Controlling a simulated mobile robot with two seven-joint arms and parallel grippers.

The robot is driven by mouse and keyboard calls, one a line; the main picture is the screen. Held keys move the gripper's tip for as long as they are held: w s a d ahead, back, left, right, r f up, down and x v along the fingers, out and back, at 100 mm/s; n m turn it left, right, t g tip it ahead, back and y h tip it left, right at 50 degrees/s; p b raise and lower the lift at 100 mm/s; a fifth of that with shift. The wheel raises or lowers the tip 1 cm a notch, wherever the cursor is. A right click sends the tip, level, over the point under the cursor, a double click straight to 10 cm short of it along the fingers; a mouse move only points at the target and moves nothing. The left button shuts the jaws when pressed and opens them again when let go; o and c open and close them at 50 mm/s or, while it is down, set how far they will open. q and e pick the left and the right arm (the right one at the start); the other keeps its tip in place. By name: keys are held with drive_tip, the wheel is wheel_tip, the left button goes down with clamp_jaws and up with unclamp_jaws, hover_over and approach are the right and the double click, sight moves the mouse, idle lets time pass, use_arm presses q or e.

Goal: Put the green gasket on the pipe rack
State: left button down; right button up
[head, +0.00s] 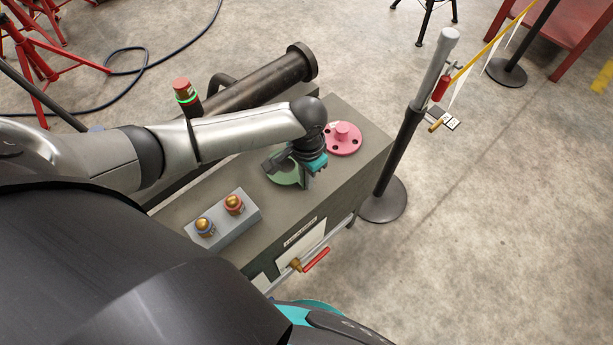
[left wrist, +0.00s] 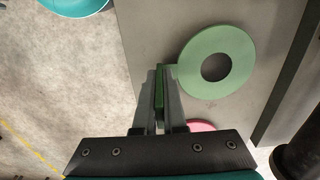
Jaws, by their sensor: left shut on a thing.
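The green gasket (head: 284,179) is a flat ring with a hole and a side tab. In the left wrist view the ring (left wrist: 193,60) lies to the right of my fingers, over the grey bench top. My left gripper (head: 306,174) is shut on its green tab, which shows between the two fingers (left wrist: 159,92). I cannot tell whether the ring touches the bench top. In the head view the gripper hides part of the gasket. A dark flanged pipe (head: 255,82) lies along the bench's far side; its supports are mostly hidden behind my left arm. My right gripper does not show.
A pink flanged disc (head: 343,139) lies on the bench top (head: 362,163) just beyond my gripper. A grey box with two brass-topped knobs (head: 222,220) is at the near left. A red-and-green beacon (head: 186,92) stands beside the pipe. A barrier post (head: 403,150) stands right of the bench.

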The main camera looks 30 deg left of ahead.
use_arm(q)
drive_tip(key=shift+f, duration=0.1)
drive_tip(key=shift+f, duration=0.6)
drive_tip(key=c, duration=0.9)
unclamp_jaws()
drive_tip(key=shift+r, duration=0.15)
wheel_tip(320, 180, up, 15)
drive_tip(key=p, duration=0.5)
